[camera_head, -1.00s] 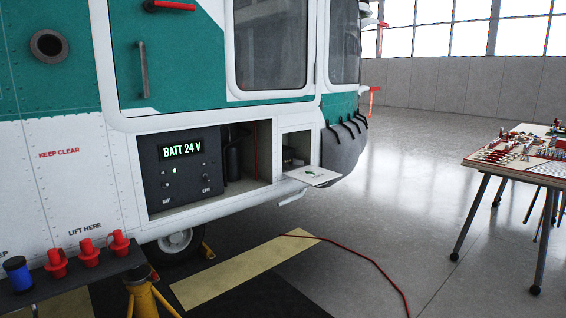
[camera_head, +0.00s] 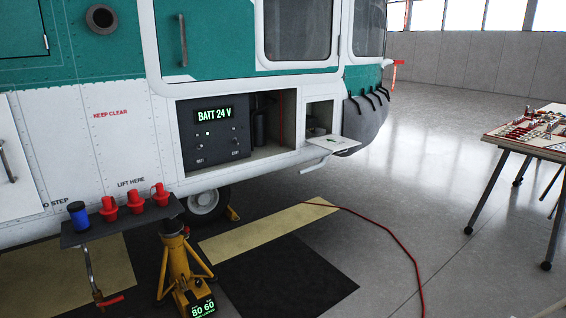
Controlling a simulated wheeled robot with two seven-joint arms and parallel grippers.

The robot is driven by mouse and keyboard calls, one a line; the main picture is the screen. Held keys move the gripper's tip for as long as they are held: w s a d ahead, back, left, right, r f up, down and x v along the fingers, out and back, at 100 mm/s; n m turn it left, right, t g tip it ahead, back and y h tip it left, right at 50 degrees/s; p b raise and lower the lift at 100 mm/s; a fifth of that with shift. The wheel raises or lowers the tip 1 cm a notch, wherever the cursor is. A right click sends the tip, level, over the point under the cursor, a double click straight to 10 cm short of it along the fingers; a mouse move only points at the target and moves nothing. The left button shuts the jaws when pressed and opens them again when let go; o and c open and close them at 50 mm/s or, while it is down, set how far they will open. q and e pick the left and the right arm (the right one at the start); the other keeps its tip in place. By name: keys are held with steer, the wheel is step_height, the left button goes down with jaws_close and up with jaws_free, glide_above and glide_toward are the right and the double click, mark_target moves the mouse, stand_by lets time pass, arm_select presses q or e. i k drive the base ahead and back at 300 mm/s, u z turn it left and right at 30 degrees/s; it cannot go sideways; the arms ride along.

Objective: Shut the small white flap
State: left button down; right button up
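The small white flap (camera_head: 333,143) hangs open at the right end of the helicopter's lower side. It stands out about level from the bottom edge of a small square opening (camera_head: 319,117). A small dark green mark shows on its upper face. A thin white piece juts out just below it. Neither of my grippers shows in the head view, so their state is hidden.
Left of the opening is a larger bay with a dark BATT 24 V panel (camera_head: 214,134). A yellow jack (camera_head: 181,268) and a shelf (camera_head: 90,236) with red plugs and a blue can stand front left. A red cable (camera_head: 398,246) crosses the floor. A tool table (camera_head: 540,147) stands right.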

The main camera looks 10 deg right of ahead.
mark_target(331, 143)
steer(key=u, duration=0.1)
steer(key=i, duration=0.75)
steer(key=z, duration=1.3)
steer(key=i, duration=3.05)
steer(key=z, duration=0.25)
